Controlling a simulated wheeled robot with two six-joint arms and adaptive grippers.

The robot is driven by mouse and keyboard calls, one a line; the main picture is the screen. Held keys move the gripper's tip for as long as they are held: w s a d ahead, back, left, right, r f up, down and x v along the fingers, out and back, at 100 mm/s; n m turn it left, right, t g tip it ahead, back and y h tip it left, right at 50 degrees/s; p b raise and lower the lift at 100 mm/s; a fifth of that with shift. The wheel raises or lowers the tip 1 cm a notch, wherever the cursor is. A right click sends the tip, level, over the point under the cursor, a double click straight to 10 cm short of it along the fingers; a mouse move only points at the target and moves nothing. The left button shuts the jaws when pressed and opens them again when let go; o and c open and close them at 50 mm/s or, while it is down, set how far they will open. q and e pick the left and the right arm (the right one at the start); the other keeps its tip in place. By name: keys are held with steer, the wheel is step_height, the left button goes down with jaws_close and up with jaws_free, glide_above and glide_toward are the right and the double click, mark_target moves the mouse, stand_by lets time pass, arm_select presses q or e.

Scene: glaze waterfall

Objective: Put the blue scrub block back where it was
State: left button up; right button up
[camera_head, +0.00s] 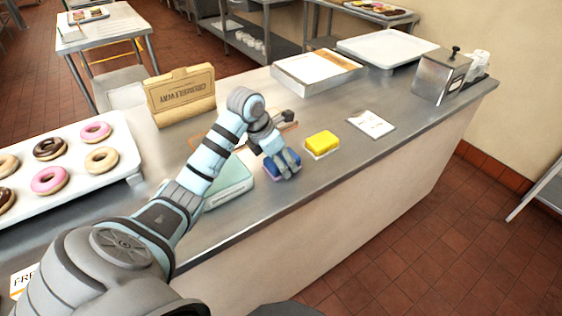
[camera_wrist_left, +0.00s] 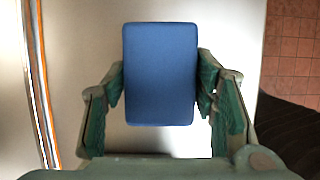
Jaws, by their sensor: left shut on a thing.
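The blue scrub block (camera_wrist_left: 160,75) is between the fingers of my left gripper (camera_wrist_left: 160,95) in the left wrist view, with a finger against each side. In the head view my left gripper (camera_head: 284,165) is shut on the blue block (camera_head: 269,170), low over the steel counter, and its fingers hide much of the block. A thin pinkish edge shows under the block. I cannot tell whether the block touches the counter. My right gripper is not in view.
A yellow block (camera_head: 322,142) sits close to the right of the gripper. A pale green box (camera_head: 229,183) is to its left. A white card (camera_head: 371,125), a cardboard box (camera_head: 181,97), a donut tray (camera_head: 125,158) and a metal dispenser (camera_head: 440,74) also stand on the counter (camera_head: 345,165).

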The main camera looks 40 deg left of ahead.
arm_select(q)
steer(key=shift+w+f, duration=0.1)
steer(key=shift+f, duration=0.05)
steer(key=o, duration=1.1)
steer(key=shift+a+r, duration=0.1)
steer(key=shift+r, duration=0.45)
steer(key=p+v, duration=0.1)
steer(key=v, duration=1)
steer(key=shift+s+r, duration=0.15)
steer(key=shift+s, duration=0.1)
